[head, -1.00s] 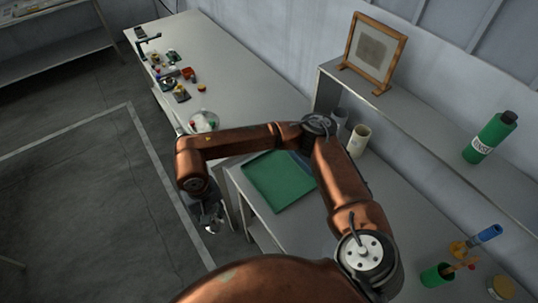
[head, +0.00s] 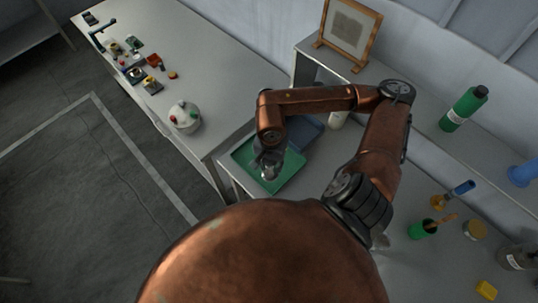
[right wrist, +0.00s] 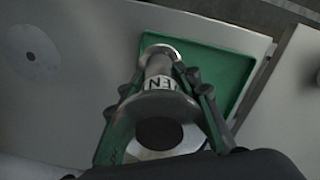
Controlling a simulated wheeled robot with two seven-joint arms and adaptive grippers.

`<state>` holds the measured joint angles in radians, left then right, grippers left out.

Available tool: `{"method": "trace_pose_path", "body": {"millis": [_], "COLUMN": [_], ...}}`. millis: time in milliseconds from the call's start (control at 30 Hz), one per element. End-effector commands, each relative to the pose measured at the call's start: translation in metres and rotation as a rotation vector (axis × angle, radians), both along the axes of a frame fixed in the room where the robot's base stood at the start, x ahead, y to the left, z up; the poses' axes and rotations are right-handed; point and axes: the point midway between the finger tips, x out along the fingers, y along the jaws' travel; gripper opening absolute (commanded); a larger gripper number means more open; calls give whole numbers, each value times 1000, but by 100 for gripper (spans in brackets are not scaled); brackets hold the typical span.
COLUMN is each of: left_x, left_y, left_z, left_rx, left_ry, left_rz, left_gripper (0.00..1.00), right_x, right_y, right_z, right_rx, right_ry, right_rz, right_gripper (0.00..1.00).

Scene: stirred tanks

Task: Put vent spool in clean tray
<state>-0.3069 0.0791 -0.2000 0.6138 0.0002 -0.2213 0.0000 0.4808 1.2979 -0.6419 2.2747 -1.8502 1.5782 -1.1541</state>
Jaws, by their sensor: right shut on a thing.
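The vent spool (right wrist: 158,82) is a grey metal flanged piece with a partly visible label reading "EN". It sits between the fingers of my right gripper (right wrist: 165,88), which is shut on it. In the head view my right gripper (head: 268,168) is over the green tray (head: 292,163) on the near bench; the spool is hard to make out there. In the right wrist view the green tray (right wrist: 228,66) lies beyond the spool's far flange. I cannot tell whether that flange touches the tray floor. My left gripper is not in view.
A blue tray-like item (head: 305,128) and a pale cup (head: 337,119) are behind the green tray. A lidded white pot (head: 185,118) stands on the left bench. A green bottle (head: 463,109) and a framed screen (head: 347,33) are on the shelf. A green cup (head: 422,229) is at right.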

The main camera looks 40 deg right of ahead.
Motion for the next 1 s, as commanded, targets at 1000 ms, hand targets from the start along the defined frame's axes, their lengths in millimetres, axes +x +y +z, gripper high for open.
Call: {"method": "trace_pose_path", "body": {"millis": [1000], "left_x": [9], "left_y": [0], "left_z": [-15], "left_rx": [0], "left_ry": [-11], "left_rz": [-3], "left_gripper": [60], "right_x": [79], "right_y": [-67], "right_z": [-65], "right_rx": [4], "right_ry": [2], "right_rz": [-166], "right_gripper": [2]}}
